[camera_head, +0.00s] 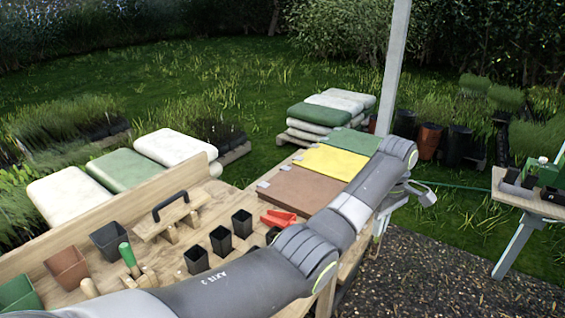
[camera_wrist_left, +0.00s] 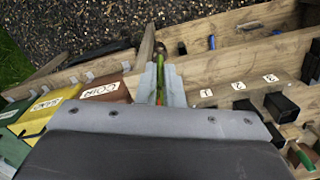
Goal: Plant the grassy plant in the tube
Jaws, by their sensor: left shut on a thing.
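My left gripper (camera_wrist_left: 161,82) is shut on a thin green thing (camera_wrist_left: 160,76) with an orange-red part low on it. I cannot tell whether this is the grassy plant. In the head view my left arm reaches across the bench to its far right edge; its gripper (camera_head: 379,224) is small and partly hidden there. Black square tubes stand on the bench (camera_head: 190,218), one at the back (camera_head: 242,223) and one nearer (camera_head: 196,259). In the wrist view, black tubes (camera_wrist_left: 283,105) stand right of the gripper, by labels 1, 2 and 3. My right gripper is out of view.
A brown lid marked COIR (camera_head: 297,192), a yellow lid (camera_head: 336,160) and a green lid lie along the bench. A red scoop (camera_head: 278,218), a block with a black handle (camera_head: 168,216) and a green-handled tool (camera_head: 128,258) are on it. Gravel lies to the right.

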